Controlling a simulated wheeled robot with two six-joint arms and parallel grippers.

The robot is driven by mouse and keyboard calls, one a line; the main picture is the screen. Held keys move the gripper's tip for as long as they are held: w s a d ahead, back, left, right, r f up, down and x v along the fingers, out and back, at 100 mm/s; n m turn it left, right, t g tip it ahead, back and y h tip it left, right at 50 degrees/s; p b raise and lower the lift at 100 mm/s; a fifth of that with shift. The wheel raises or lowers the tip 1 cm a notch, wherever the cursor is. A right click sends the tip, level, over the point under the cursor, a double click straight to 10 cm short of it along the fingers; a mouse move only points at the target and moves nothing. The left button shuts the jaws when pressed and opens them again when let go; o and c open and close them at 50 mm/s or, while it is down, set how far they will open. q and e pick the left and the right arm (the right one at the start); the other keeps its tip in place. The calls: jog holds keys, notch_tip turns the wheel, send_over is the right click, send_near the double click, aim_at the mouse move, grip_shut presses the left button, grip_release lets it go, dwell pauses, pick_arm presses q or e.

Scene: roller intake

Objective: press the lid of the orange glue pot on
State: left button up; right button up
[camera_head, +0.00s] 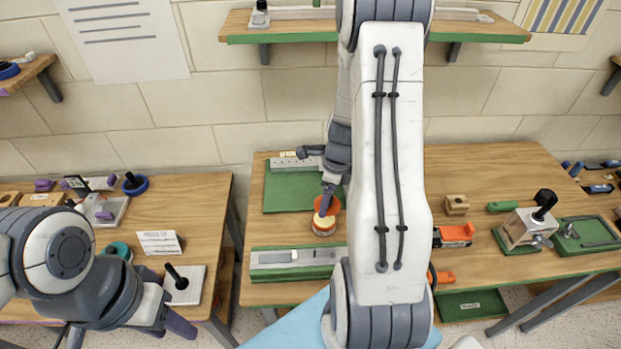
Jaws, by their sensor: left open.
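The orange glue pot (324,229) stands on the wooden table, left of the middle, between a green mat and a grey-and-green block. Its top shows orange with a pale patch; I cannot tell how the lid sits. My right gripper (327,202) reaches down over the pot, with a purple fingertip at or just above its top. Whether it touches is unclear, and its jaw gap is hidden. My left gripper (166,324) is open and empty at the lower left, in front of the left table and well away from the pot.
A green mat (289,190) lies behind the pot, and a grey-and-green block (285,259) in front. An orange tool (455,235), a wooden block (456,204) and a black-knobbed fixture (524,228) stand to the right. A black-handled plate (184,285) is near my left gripper.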

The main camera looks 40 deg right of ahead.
jog(key=shift+w+f, duration=0.1)
jog(key=shift+w, duration=0.25)
jog(key=shift+w+f, duration=0.1)
jog(key=shift+w, duration=0.05)
notch_tip(320, 180, down, 4)
jog(key=b, duration=0.5)
jog(key=shift+d, duration=0.1)
pick_arm(q)
jog(key=f, duration=0.2)
jog(key=w+f, duration=0.1)
jog(key=f, duration=0.2)
jog(key=shift+r+p, duration=0.6)
jog(key=shift+r, duration=0.05)
jog(key=shift+f, duration=0.25)
pick_arm(e)
jog(key=shift+f, duration=0.3)
pick_arm(q)
jog(key=shift+f+b, duration=0.2)
jog(key=shift+b, duration=0.2)
pick_arm(e)
jog(key=shift+f, duration=0.35)
pick_arm(q)
jog(key=shift+r+p, duration=0.4)
jog(key=shift+r, duration=0.05)
